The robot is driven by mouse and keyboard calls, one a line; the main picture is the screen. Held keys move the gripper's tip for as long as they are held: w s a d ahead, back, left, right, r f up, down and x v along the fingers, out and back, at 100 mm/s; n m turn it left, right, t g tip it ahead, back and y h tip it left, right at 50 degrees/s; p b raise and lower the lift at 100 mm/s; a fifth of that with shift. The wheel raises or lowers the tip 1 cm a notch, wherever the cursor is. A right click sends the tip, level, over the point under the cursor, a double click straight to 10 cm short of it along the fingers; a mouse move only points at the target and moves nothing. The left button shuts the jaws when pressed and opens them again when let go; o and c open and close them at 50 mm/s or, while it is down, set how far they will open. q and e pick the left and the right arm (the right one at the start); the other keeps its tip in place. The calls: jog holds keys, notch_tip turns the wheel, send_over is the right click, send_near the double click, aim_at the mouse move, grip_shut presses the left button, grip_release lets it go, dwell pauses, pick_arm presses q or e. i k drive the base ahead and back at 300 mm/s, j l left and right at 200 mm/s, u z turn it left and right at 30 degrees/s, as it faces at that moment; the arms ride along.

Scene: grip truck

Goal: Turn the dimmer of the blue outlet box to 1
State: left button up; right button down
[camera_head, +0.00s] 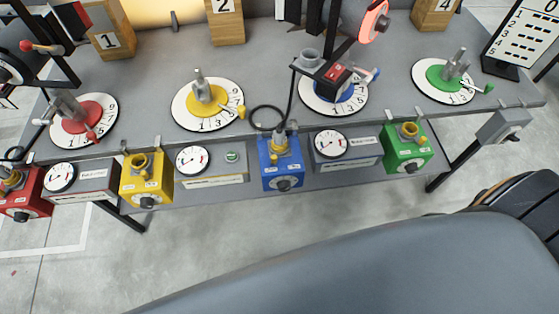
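The blue outlet box (280,163) hangs at the front edge of the grey table, near the middle of the head view. Its dimmer (284,185) is a black knob on a pale dial low on the front face. The dial's numbers are too small to read, so I cannot tell the setting. A yellow and grey plug-like fitting stands in the top of the box, with a black cable looping beside it. Neither of my grippers shows in this view, and nothing touches the dimmer.
Red (22,197), yellow (147,180) and green (406,147) boxes hang along the same edge, with gauge panels (345,146) between. Numbered discs (208,104) stand on the table (150,65) behind. A large grey rounded surface fills the lower foreground; floor shows between.

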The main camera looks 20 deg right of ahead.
aim_at(284, 186)
jog(key=z, duration=0.7)
